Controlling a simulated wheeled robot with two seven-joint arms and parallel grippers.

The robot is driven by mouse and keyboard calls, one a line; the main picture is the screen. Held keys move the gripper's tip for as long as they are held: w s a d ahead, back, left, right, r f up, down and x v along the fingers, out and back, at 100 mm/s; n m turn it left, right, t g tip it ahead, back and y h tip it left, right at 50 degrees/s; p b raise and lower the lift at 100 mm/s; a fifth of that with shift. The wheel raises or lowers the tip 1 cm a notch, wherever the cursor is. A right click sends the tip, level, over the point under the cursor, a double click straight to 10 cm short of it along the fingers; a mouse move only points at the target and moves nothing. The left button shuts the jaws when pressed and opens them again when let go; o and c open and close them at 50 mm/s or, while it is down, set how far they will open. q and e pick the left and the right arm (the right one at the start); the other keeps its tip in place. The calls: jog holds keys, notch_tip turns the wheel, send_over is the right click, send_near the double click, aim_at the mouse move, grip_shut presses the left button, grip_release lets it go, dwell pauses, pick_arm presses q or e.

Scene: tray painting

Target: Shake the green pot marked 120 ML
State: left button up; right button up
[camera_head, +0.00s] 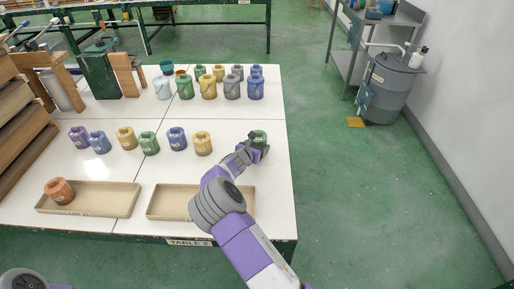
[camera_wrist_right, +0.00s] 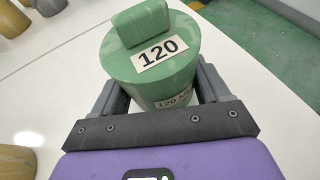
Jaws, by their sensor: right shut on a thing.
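The green pot (camera_wrist_right: 170,75) in the right wrist view has a label reading 120 on its lid and "120 ML" on its side. My right gripper (camera_wrist_right: 165,105) is shut on it, with one finger on each side of its body. In the head view the green pot (camera_head: 260,137) is at the right edge of the table, in my right gripper (camera_head: 254,146). Whether it touches the table is hard to tell. My left gripper is not seen; only a bit of my left arm shows at the bottom left corner.
Several pots stand in a row on the white table (camera_head: 240,110), including another green pot (camera_head: 149,144) and a yellow pot (camera_head: 203,144). More pots stand behind. A tray (camera_head: 165,203) lies at the front; the left tray (camera_head: 100,200) holds an orange pot (camera_head: 60,190).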

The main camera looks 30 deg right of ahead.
notch_tip(320, 180, up, 9)
jog(key=p, duration=0.3)
jog(key=shift+r+p, duration=0.15)
jog(key=shift+p, duration=0.15)
notch_tip(320, 180, up, 10)
jog(key=p, duration=0.8)
